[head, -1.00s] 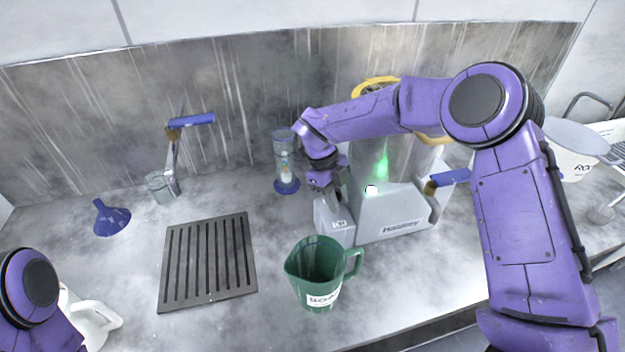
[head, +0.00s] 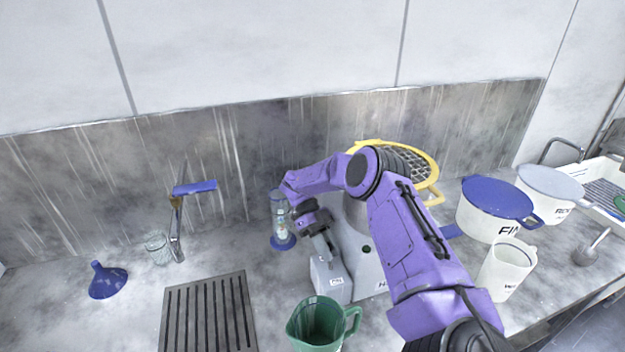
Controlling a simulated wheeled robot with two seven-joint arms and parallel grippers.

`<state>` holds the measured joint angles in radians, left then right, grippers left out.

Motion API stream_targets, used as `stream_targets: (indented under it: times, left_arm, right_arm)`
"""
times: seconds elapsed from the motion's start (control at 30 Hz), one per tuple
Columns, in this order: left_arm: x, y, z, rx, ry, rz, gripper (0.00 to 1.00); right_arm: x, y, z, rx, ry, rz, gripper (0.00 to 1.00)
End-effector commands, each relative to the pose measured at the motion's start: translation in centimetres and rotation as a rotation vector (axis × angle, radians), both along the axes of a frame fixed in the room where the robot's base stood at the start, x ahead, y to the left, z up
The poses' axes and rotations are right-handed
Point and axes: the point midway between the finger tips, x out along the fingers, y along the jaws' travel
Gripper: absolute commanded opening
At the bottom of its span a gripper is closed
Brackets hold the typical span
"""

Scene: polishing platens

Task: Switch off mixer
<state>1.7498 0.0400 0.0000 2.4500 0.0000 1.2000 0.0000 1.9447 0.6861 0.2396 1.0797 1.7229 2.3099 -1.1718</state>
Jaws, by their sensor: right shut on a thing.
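The mixer (head: 358,268) is a grey machine behind my right arm, with a yellow-rimmed mesh guard (head: 428,160) at its top. A small grey box (head: 328,285) with a white label stands out at its front left. The round lamp (head: 367,249) on its front looks dark. My right gripper (head: 329,254) points down at the top of this box and is shut on a small part there, which looks like the mixer's switch; the fingers mostly hide it. My right arm covers much of the mixer's right side. My left gripper is not in view.
A green jug (head: 318,325) stands close in front of the box. A blue-based glass cylinder (head: 282,236) stands just behind my right wrist. A slotted dark grate (head: 208,312) lies left. A white jug (head: 505,270) and blue-lidded pot (head: 495,208) stand right.

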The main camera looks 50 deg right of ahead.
Motion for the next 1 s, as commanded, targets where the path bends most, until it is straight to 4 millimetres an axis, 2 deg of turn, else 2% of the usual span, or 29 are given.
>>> stream_targets:
  times: [0.5, 0.53, 0.6, 0.87, 1.0]
  left_arm:
    - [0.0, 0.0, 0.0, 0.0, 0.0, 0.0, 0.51]
    - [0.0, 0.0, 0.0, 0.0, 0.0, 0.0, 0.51]
    - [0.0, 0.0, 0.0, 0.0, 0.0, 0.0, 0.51]
    - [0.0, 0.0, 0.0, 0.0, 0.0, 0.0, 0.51]
    - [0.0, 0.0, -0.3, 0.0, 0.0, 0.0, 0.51]
  right_arm:
    - [-0.5, -0.5, -0.2, 0.01, 0.022, -0.01, 0.0]
    - [-0.5, -0.4, -0.2, 0.011, 0.022, -0.01, 0.32]
    - [-0.5, -0.4, -0.2, 0.01, 0.02, -0.009, 0.51]
    - [-0.4, -0.4, -0.1, 0.01, 0.018, -0.009, 0.51]
    - [-0.3, -0.4, 1.1, 0.009, 0.016, -0.008, 0.51]
